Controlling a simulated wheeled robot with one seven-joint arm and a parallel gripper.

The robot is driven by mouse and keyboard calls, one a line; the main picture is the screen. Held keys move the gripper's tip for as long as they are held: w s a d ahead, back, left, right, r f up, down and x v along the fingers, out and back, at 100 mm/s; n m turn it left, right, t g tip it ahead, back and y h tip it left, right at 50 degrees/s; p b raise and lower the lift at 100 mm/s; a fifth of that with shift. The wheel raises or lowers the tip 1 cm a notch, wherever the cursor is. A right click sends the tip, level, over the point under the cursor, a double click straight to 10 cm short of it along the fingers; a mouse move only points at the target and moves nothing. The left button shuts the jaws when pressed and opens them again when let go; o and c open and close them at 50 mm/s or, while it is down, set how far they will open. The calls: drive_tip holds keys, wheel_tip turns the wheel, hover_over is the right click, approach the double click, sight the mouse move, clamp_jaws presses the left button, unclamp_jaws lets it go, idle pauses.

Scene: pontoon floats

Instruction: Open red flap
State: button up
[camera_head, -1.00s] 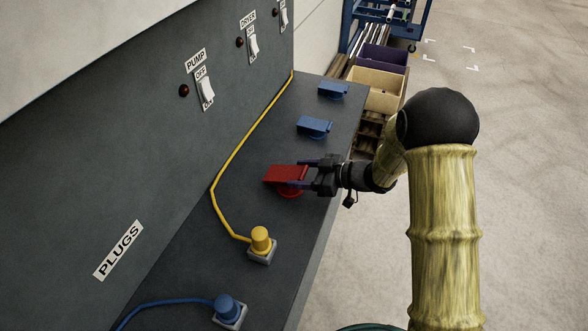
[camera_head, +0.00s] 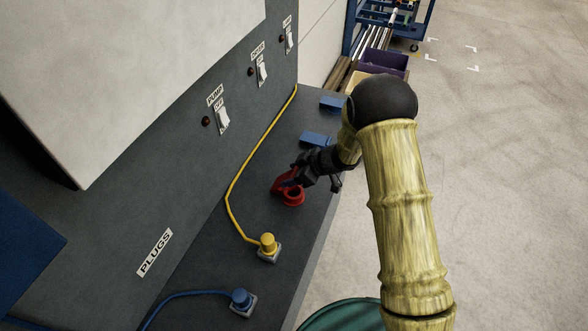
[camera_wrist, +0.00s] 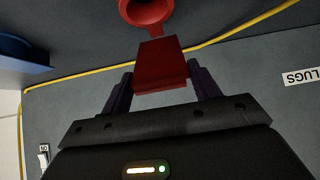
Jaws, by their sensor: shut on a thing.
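The red flap (camera_head: 285,180) is lifted and tilted up from its round red socket (camera_head: 294,197), whose opening shows. My gripper (camera_head: 298,178) is at the flap, coming in from the upper right in the head view. In the wrist view the red flap (camera_wrist: 161,66) sits between the two dark purple fingers, one on each side, and my gripper (camera_wrist: 160,87) is shut on it. The red socket (camera_wrist: 146,10) shows beyond the flap at the top of the wrist view, with its dark hole visible.
A switch panel (camera_head: 222,120) rises at the left.

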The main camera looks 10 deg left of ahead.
sight(285, 178)
drive_tip(key=a+r+p, duration=0.2)
drive_tip(key=shift+w+a, duration=0.2)
drive_tip(key=shift+a, duration=0.1)
drive_tip(key=shift+w+a+r+p, duration=0.1)
drive_tip(key=shift+a+r+p, duration=0.05)
drive_tip(key=shift+a+p, duration=0.4)
drive_tip(key=shift+w+a+r+p, duration=0.1)
drive_tip(key=shift+a+p, duration=0.35)
drive_tip(key=shift+a, duration=0.2)
drive_tip(key=o, duration=1.4)
drive_tip(key=shift+a+f, duration=0.1)
drive_tip(key=shift+f, duration=0.05)
drive_tip(key=shift+c, duration=0.2)
drive_tip(key=shift+d, duration=0.2)
